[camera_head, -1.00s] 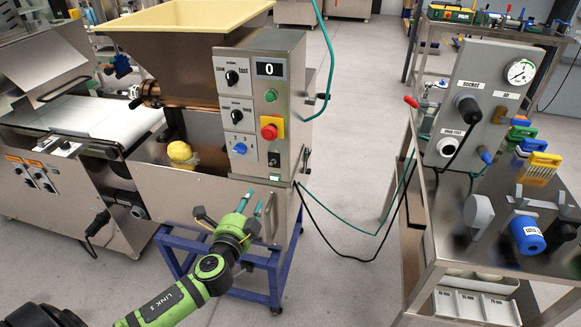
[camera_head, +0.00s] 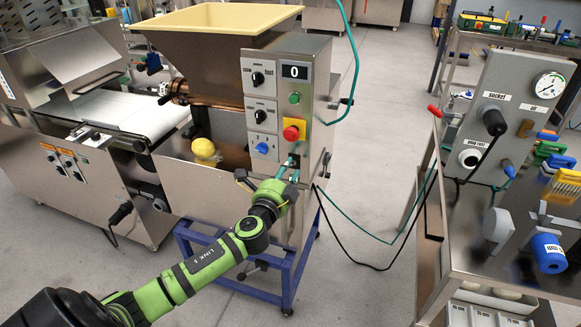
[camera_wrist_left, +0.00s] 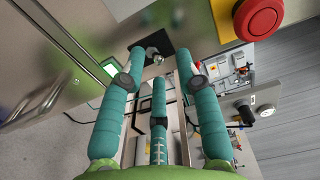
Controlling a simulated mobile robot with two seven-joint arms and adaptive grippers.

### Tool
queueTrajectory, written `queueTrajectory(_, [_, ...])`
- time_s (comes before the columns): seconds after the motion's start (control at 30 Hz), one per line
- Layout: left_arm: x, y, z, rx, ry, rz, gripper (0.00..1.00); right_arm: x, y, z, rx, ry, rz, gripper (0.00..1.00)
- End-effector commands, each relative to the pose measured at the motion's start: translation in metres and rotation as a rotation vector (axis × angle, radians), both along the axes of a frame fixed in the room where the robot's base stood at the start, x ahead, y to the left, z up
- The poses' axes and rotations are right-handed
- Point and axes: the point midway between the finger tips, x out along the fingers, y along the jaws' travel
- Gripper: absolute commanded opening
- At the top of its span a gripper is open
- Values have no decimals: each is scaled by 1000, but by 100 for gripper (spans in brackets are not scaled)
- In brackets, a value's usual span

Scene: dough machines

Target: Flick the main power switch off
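The main power switch is a small toggle on a black plate (camera_head: 295,158), low on the control panel of the dough machine (camera_head: 277,80). In the left wrist view the black plate (camera_wrist_left: 168,43) and its metal toggle lie just beyond the fingertips. My left gripper (camera_head: 285,172) is at the panel front and partly covers the switch area. In the left wrist view its teal fingers (camera_wrist_left: 160,62) are spread apart with nothing between them. Whether a fingertip touches the toggle cannot be told. My right gripper is not in view.
A red emergency button (camera_head: 291,133) on a yellow plate sits just above the switch; it also shows in the wrist view (camera_wrist_left: 258,18). A blue knob (camera_head: 262,148) is to its left. A metal bench (camera_head: 470,240) with a socket box stands right, across open floor.

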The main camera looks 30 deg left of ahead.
Motion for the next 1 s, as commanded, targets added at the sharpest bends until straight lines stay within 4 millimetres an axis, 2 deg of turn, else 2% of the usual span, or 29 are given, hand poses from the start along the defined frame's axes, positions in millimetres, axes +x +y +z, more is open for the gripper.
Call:
queueTrajectory(0.23, [11,3,0,1,0,0,33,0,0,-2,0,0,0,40])
queueTrajectory(0.6, [11,2,-1,0,1,0,33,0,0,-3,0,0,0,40])
queueTrajectory(1.0, [11,3,-13,0,1,0,33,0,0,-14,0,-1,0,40])
